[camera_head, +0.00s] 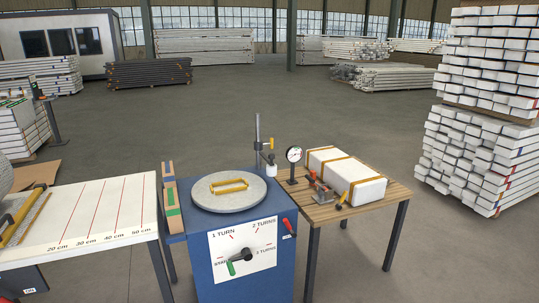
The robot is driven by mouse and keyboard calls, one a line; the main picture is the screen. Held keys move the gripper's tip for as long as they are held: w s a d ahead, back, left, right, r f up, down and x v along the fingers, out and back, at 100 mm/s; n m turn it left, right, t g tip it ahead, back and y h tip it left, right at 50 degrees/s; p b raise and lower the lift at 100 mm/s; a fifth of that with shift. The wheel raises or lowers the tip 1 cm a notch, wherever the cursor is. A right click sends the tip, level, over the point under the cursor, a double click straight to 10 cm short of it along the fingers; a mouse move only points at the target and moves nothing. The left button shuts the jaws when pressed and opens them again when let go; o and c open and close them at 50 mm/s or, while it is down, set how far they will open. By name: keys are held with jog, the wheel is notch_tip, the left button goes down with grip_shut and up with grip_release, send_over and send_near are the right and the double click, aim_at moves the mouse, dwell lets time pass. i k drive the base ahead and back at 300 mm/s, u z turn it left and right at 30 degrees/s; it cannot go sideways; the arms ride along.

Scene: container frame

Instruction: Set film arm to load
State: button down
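I see no part labelled film arm or load. A blue machine cabinet (205,270) carries a round grey turntable (215,202) with a yellow rectangular frame on it (229,185). Behind the turntable stands a grey upright post (257,135) with a short side arm and a small white piece (271,170) low at its right; this may be the film arm. My gripper is not in view.
A red-handled lever (288,225) sits at the cabinet's right front. A wooden table (308,211) at the right holds a strapped white block (345,180), a gauge (294,155) and a clamp. A white measuring table (95,215) stands left. Open floor lies behind.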

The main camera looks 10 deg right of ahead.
aim_at(271, 168)
jog(key=u, duration=0.25)
jog(key=i, duration=0.95)
jog(key=u, duration=0.25)
